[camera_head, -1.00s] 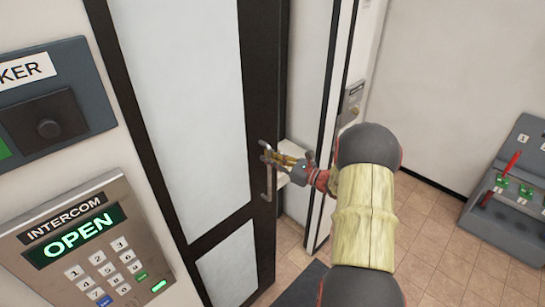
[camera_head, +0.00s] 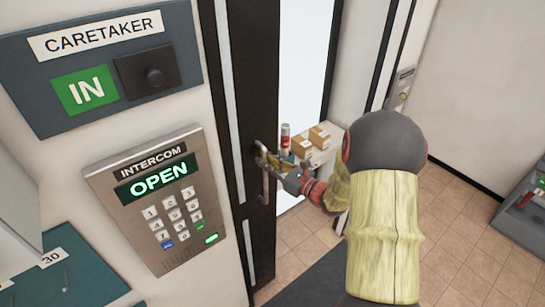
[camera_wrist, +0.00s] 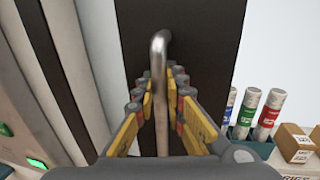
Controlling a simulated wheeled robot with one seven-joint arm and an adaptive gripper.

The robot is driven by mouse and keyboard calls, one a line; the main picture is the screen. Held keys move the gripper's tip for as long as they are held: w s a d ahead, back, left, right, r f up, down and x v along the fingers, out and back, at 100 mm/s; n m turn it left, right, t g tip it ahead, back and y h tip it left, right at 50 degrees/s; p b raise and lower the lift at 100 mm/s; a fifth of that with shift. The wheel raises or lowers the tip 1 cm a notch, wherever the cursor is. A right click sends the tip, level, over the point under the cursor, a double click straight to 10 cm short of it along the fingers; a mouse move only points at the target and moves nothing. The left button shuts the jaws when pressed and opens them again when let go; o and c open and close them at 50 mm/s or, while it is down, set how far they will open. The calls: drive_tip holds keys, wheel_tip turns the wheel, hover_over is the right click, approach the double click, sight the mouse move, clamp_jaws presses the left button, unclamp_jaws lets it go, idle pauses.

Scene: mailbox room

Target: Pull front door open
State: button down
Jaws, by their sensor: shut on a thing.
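The lower part of the grip is partly hidden by the gripper's own body.
The intercom (camera_head: 160,200) reads OPEN on the left wall, below the caretaker panel (camera_head: 100,60) reading IN. A dark mat (camera_head: 310,285) and tiled floor (camera_head: 440,230) lie right of the door.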

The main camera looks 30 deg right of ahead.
drive_tip(key=shift+a, duration=0.15)
drive_tip(key=c, duration=1.8)
unclamp_jaws()
drive_tip(key=shift+c, duration=0.2)
drive_tip(key=v, duration=1.2)
